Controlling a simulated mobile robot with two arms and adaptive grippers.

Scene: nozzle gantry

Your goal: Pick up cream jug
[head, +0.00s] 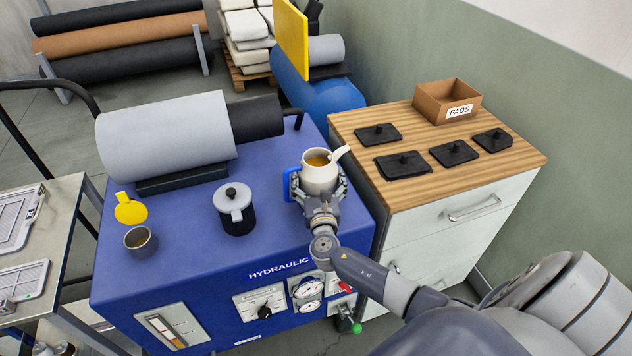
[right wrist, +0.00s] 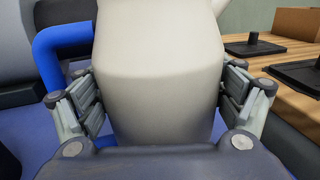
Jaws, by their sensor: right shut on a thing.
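The cream jug (head: 319,176) is pale cream, with a blue handle on its left, a spout at its upper right and amber contents showing at its open top. It is at the right side of the blue hydraulic unit's top and looks upright. My right gripper (head: 322,192) is shut on its body from the front, one finger on each side. In the right wrist view the jug (right wrist: 160,75) fills the middle between the finger pads, with the blue handle at the left. Its base is hidden, so I cannot tell whether it touches the surface. My left gripper is not in view.
The blue unit (head: 185,275) also bears a dark pot with a grey lid (head: 234,208), a dark cup (head: 140,241), a yellow piece (head: 130,209) and a large grey roll (head: 165,143). A wood-topped cabinet (head: 365,122) at right holds several black pads and a cardboard box (head: 430,103).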

